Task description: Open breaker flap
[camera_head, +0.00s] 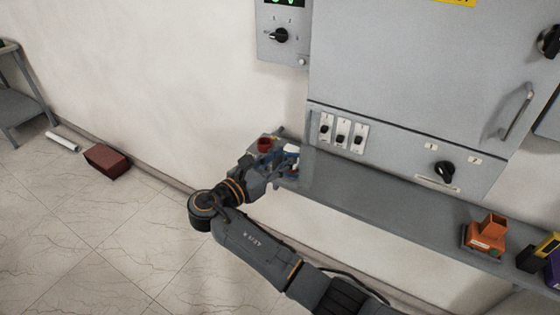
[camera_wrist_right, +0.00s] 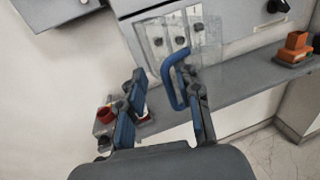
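A clear breaker flap (camera_wrist_right: 207,32) with a blue U-shaped handle (camera_wrist_right: 176,82) shows in the right wrist view. It appears to stand out at an angle from the breaker panel, but its exact angle is hard to tell. Breaker switches (camera_head: 342,133) sit on the grey cabinet front in the head view. My right gripper (camera_head: 282,164) is in front of and below them. In the wrist view its blue-padded fingers (camera_wrist_right: 163,78) are spread, with the handle between their tips, closer to the right finger. Contact cannot be told. My left gripper is not in view.
A grey shelf (camera_head: 390,208) runs under the cabinet (camera_head: 400,70). An orange object (camera_head: 484,235) stands on its right part. A red round thing (camera_wrist_right: 105,115) is near my left-hand finger. A control box (camera_head: 281,36) hangs on the wall at upper left.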

